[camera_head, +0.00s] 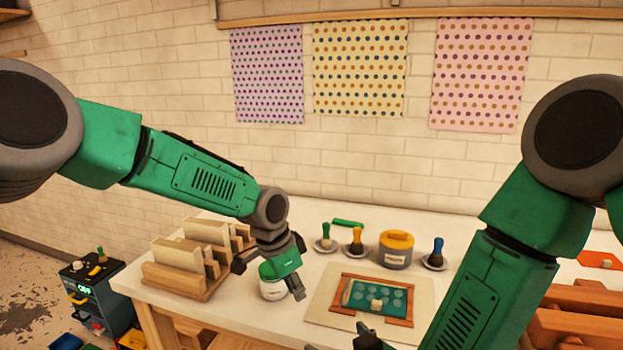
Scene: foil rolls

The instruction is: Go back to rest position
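My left arm reaches in from the left over the white table (225,318). My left gripper (268,278) points down at a white jar with a green top (272,291). Its dark fingers look spread, one left of the jar and one in front of its right side. Whether they touch the jar is hard to tell. My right arm comes in from the right and runs down to the bottom edge. Only a dark part of my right gripper (370,340) shows at the bottom edge, and its fingers are mostly cut off.
A wooden rack with cream blocks (184,277) stands left of my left gripper. A framed green board (378,297) lies right of it. Behind are brushes on small dishes (355,241) and a grey tub with a yellow lid (396,250). A dark cart (97,290) stands at left.

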